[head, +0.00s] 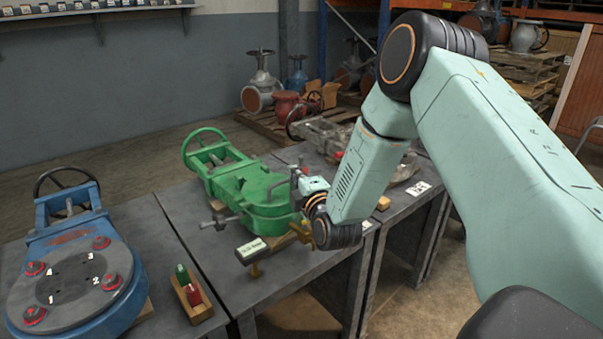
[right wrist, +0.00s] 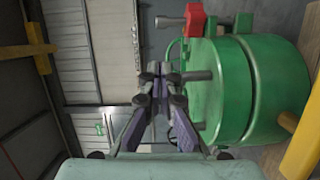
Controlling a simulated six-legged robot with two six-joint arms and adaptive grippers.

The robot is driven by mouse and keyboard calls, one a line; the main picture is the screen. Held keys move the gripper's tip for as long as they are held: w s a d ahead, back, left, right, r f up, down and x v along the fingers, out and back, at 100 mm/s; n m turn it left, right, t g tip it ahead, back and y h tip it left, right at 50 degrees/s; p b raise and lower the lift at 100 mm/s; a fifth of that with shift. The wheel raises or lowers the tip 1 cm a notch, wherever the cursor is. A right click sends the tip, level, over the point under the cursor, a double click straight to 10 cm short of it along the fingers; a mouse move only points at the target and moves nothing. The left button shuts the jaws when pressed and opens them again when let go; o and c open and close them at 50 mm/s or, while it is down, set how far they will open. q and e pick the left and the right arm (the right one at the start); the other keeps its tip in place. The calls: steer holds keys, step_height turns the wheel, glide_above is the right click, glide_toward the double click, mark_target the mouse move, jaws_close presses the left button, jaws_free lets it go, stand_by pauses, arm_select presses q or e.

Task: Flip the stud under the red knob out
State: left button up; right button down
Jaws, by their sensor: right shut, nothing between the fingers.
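The green valve (head: 255,197) lies on the middle table, with dark studs such as the left one (head: 220,222) around its rim. In the right wrist view, the green valve (right wrist: 232,90) fills the right side. A red knob (right wrist: 195,20) sits at the top of that view with a grey stud end (right wrist: 170,22) sticking out to its left. My right gripper (right wrist: 160,75) is shut and empty, its tips close to the valve's left edge, beside another grey stud (right wrist: 195,75). Whether they touch is unclear. In the head view my right wrist partly hides this area. My left gripper is out of view.
A blue valve (head: 75,315) with several red knobs stands on the left table. A small wooden holder (head: 200,312) carries a green and a red piece. Tables continue at the right.

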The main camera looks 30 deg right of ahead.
mark_target(301, 165)
steer(key=w+d, duration=0.1)
steer(key=w+d+b, duration=0.1)
steer(key=d, duration=0.1)
steer(key=shift+w+d+f, duration=0.15)
steer(key=shift+w+d, duration=0.05)
steer(key=shift+w, duration=0.15)
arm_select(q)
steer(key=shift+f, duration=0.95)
arm_select(e)
steer(key=shift+w+d, duration=0.1)
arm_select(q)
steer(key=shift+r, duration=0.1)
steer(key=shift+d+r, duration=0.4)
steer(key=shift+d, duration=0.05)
arm_select(e)
steer(key=shift+d+m, duration=0.35)
steer(key=shift+m, duration=0.05)
arm_select(q)
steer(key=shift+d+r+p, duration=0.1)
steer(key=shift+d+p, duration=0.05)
steer(key=shift+p, duration=0.25)
arm_select(e)
steer(key=shift+r, duration=0.2)
